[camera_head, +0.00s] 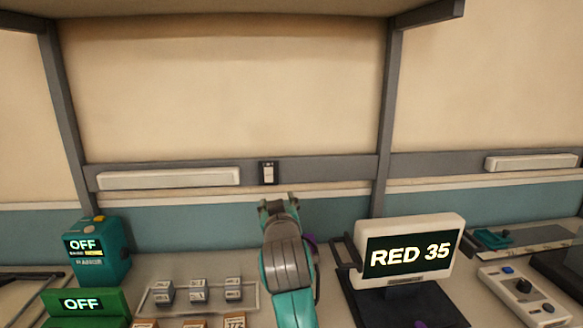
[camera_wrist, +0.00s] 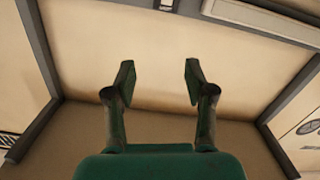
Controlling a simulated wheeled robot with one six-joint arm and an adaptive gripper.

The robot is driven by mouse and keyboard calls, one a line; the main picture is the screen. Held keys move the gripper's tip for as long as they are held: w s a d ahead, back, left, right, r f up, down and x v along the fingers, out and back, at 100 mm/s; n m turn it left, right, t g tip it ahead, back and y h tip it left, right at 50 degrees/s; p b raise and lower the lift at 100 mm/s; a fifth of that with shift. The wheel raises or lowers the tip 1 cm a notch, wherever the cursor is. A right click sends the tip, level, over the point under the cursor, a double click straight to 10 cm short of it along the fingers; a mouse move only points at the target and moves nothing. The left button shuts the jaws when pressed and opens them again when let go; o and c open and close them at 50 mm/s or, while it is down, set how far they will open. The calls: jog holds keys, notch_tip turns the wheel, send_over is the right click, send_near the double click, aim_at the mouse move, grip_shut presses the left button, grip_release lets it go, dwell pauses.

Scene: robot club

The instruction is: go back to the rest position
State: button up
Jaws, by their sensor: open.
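My gripper (camera_head: 278,203) is raised above the bench in the head view, in front of the back wall, with its fingertips a little below the wall switch. In the wrist view my gripper (camera_wrist: 160,80) has its two green fingers spread apart, with nothing between them. Behind the fingers there is only plain beige wall and a frame. My teal and grey arm hides part of the bench behind it.
A screen reading RED 35 (camera_head: 409,252) stands right of my arm. A teal box reading OFF (camera_head: 97,255) and a green one (camera_head: 86,306) stand left. A tray (camera_head: 245,298) holds several grey blocks. A controller (camera_head: 524,295) lies far right. A shelf (camera_head: 220,8) hangs overhead.

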jog(key=s+d+f, duration=0.4)
jog(key=s+f, duration=0.1)
jog(key=f, duration=0.4)
jog(key=s+d+f+g, duration=0.1)
jog(key=s+d+f, duration=0.3)
jog(key=f, duration=0.6)
jog(key=s+d+f, duration=0.3)
jog(key=s+f, duration=0.3)
jog(key=f, duration=0.3)
jog(key=s+d+f+m, duration=0.1)
jog(key=s+d+f, duration=0.2)
jog(key=s, duration=0.6)
jog(key=s+d+f, duration=0.2)
jog(key=s+f, duration=0.2)
jog(key=s, duration=0.5)
jog(key=s+d+f+m, duration=0.1)
jog(key=s+d+f, duration=0.2)
jog(key=s, duration=0.7)
jog(key=s+d+r+m+h, duration=0.1)
jog(key=s+r, duration=0.1)
jog(key=s, duration=0.6)
jog(key=s+d+r+g, duration=0.1)
jog(key=s+r, duration=0.2)
jog(key=s, duration=0.6)
jog(key=shift+d+r+m+h, duration=0.3)
jog(key=shift+r+m+h, duration=0.05)
jog(key=shift+m+h, duration=0.05)
